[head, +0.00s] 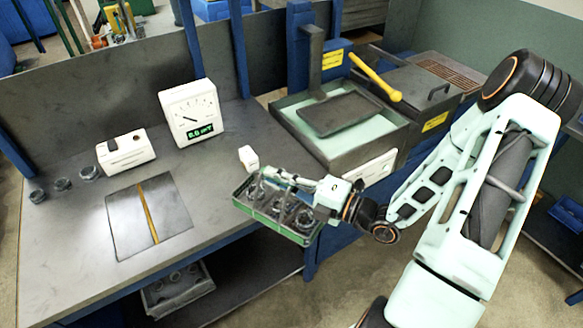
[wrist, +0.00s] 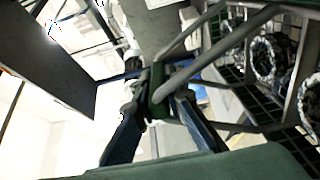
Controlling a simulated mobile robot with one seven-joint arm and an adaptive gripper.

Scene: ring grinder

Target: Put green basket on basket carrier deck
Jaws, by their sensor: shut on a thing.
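The green basket (head: 250,212) holds several metal rings and hangs in the air by the front right of the workbench. Its green wire mesh and rings also show at the right of the wrist view (wrist: 232,75). My gripper (head: 300,184) is at the basket's upper side, shut on its handle; the wrist view shows the fingers (wrist: 162,98) closed around a green grip. What looks like the basket carrier deck (head: 340,113) is a dark flat plate on an upright arm, over a tank of pale green liquid. It is behind and to the right of the basket, apart from it.
The tank rim (head: 350,160) and yellow lever (head: 375,77) stand around the deck. A crate (head: 178,290) sits below the bench.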

